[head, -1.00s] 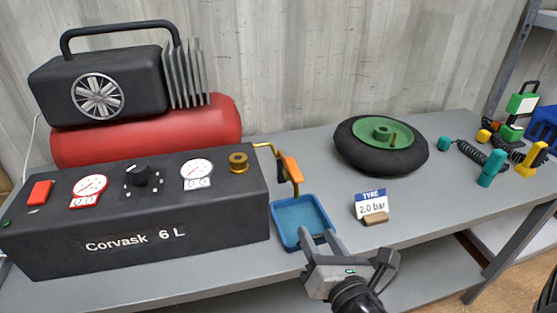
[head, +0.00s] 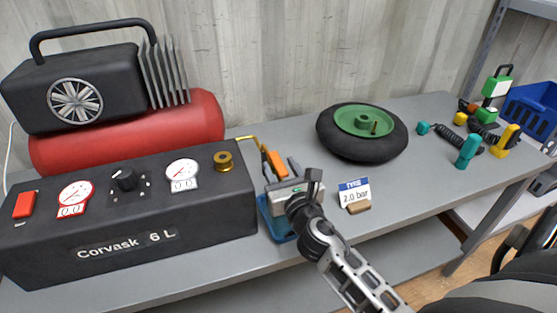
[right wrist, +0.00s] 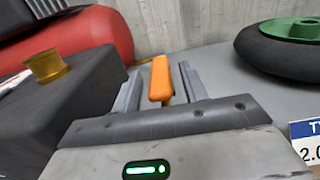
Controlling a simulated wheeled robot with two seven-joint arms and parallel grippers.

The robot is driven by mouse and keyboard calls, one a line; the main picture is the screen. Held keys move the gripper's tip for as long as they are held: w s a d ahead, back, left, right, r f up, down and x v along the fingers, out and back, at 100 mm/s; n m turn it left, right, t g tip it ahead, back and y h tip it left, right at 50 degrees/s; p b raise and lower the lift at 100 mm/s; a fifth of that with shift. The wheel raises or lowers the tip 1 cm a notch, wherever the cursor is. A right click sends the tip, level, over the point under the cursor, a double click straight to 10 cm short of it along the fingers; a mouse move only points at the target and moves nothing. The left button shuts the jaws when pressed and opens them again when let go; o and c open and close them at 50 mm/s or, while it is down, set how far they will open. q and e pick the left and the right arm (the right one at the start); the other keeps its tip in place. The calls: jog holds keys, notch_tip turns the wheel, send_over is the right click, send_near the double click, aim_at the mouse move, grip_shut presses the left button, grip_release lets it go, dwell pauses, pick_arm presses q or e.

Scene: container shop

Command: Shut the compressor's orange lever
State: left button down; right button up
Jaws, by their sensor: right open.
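The compressor (head: 130,235) is a dark control box with a red tank and a finned motor, at the left of the bench. Its orange lever (head: 274,163) sits on a brass pipe at the box's right end. It also shows in the right wrist view (right wrist: 160,79), standing up between the two fingers. My right gripper (head: 281,168) is open, with a finger on each side of the lever and a gap visible on both sides. In the right wrist view the gripper (right wrist: 160,85) hides the lever's lower part. My left gripper is not in view.
A blue tray (head: 272,222) lies under my right gripper. A black tyre on a green wheel (head: 362,132) and a "TYRE 2.0 bar" card (head: 354,193) are to the right. Teal and yellow fittings (head: 467,152) stand farther right. A wall is behind.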

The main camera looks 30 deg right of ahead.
jog(key=shift+x, duration=0.95)
jog(key=shift+c, duration=0.3)
grip_shut()
